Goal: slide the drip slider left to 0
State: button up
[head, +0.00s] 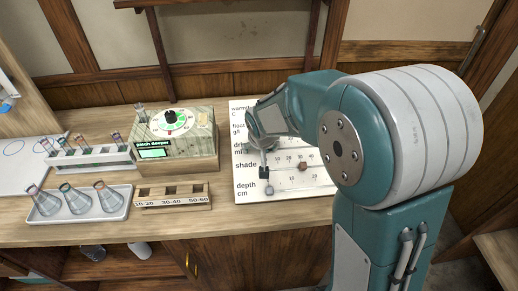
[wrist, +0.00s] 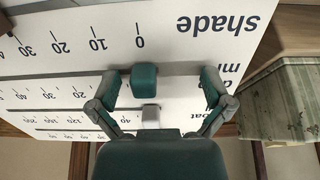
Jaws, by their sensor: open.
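The white slider board (head: 245,186) carries labelled rows. It shows upside down in the wrist view (wrist: 180,50). In the wrist view, a dark teal block (wrist: 144,82) that looks like the drip slider's knob stands on the row beside the partly hidden drip label (wrist: 240,92). It is roughly in line with the 0 mark (wrist: 140,42); I cannot tell if it is exactly there. My gripper (wrist: 158,84) is open, with one finger on each side of the knob and gaps between. In the head view my gripper (head: 262,160) is low over the board and hides this knob.
A brown knob (head: 302,166) sits on the shade row and a grey knob (head: 269,190) on the depth row. A pale knob (wrist: 151,116) is beyond the teal one. A dial box (head: 180,150), slotted wooden block (head: 172,195) and flask tray (head: 115,209) stand to the left.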

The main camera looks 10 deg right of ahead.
jog(key=shift+d, duration=0.25)
jog(key=shift+r, duration=0.1)
jog(key=shift+v, duration=3.4)
jog(key=shift+a+r, duration=0.1)
